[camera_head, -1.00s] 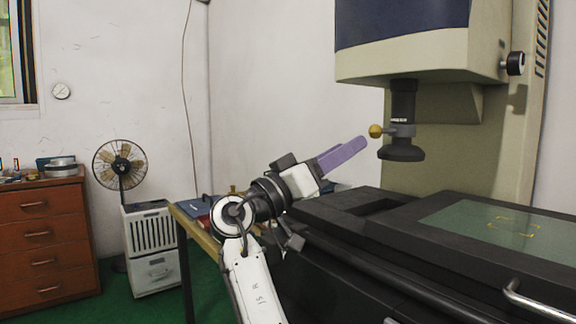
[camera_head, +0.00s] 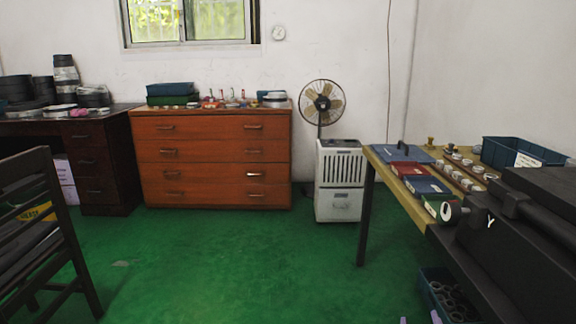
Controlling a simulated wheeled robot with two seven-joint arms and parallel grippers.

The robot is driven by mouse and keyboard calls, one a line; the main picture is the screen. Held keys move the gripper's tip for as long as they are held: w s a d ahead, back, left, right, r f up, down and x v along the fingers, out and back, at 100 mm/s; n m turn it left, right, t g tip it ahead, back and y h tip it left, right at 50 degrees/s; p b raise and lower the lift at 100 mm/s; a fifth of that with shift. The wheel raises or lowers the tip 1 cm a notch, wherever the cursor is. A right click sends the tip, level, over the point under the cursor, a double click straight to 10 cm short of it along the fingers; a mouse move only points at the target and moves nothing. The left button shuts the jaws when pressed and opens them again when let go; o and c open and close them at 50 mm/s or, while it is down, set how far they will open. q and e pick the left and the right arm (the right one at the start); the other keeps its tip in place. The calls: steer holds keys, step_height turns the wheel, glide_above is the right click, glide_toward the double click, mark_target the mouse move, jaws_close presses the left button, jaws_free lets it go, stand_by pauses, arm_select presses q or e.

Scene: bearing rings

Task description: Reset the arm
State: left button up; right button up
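The tips of my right gripper (camera_head: 420,319) just show at the bottom edge, right of centre, as two small pale purple ends with a gap between them. The rest of that gripper and its arm lie below the picture. Nothing shows between the tips. My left gripper is not in view. Several bearing rings (camera_head: 464,167) sit in rows on the wooden table (camera_head: 409,196) at the right, away from the gripper.
A blue crate (camera_head: 428,290) with dark rings stands on the floor at lower right. A blue bin (camera_head: 518,146) and black machine part (camera_head: 520,240) are at right. A fan (camera_head: 322,103), red drawer cabinet (camera_head: 212,160) and chair (camera_head: 75,220) stand around clear green floor (camera_head: 230,260).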

steer(key=s+a+f+g+y, duration=0.1)
steer(key=s+a+f+y, duration=0.2)
steer(key=s+a+f, duration=0.35)
steer(key=s+a+f+n+g+y, duration=0.1)
steer(key=s+a+f+g+y, duration=0.2)
steer(key=s, duration=0.6)
steer(key=s+a+f+y, duration=0.4)
steer(key=s+a+f, duration=0.2)
steer(key=s, duration=0.2)
arm_select(q)
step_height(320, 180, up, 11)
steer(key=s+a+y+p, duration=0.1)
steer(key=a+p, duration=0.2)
steer(key=p, duration=1.6)
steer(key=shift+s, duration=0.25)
arm_select(e)
steer(key=d+r+h, duration=0.1)
steer(key=d+r, duration=0.2)
steer(key=r, duration=0.9)
steer(key=shift+s+d+h, duration=0.2)
steer(key=shift+d+h, duration=0.2)
steer(key=shift+f, duration=0.1)
